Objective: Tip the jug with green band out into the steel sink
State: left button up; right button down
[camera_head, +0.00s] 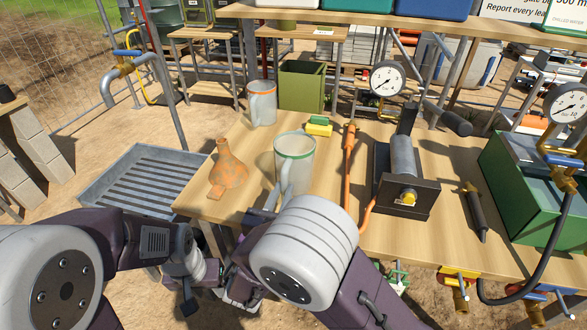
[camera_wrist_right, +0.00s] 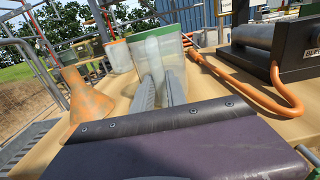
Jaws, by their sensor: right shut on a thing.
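The jug with green band (camera_head: 295,155) is pale and upright at the front left of the wooden table. My right gripper (camera_head: 279,195) is shut on its handle at the near side, and my arm hides part of it. In the right wrist view the jug (camera_wrist_right: 170,47) is just beyond the two fingers (camera_wrist_right: 159,88). I cannot tell whether its base touches the table or what is inside. The steel sink (camera_head: 111,190), with a slatted floor, is left of the table and lower. My left gripper (camera_head: 208,283) is low, in front of the table; its fingers are unclear.
An orange funnel (camera_head: 229,168) lies between the jug and the sink. A jug with an orange band (camera_head: 262,104), a green bin (camera_head: 302,86) and a yellow-green block (camera_head: 319,126) are behind. An orange hose (camera_head: 348,165) runs to the right. A tap (camera_head: 122,68) rises over the sink.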

aim_at(283, 174)
jog(key=shift+r+p, duration=2.1)
jog(key=shift+r, duration=0.65)
jog(key=shift+f, duration=0.1)
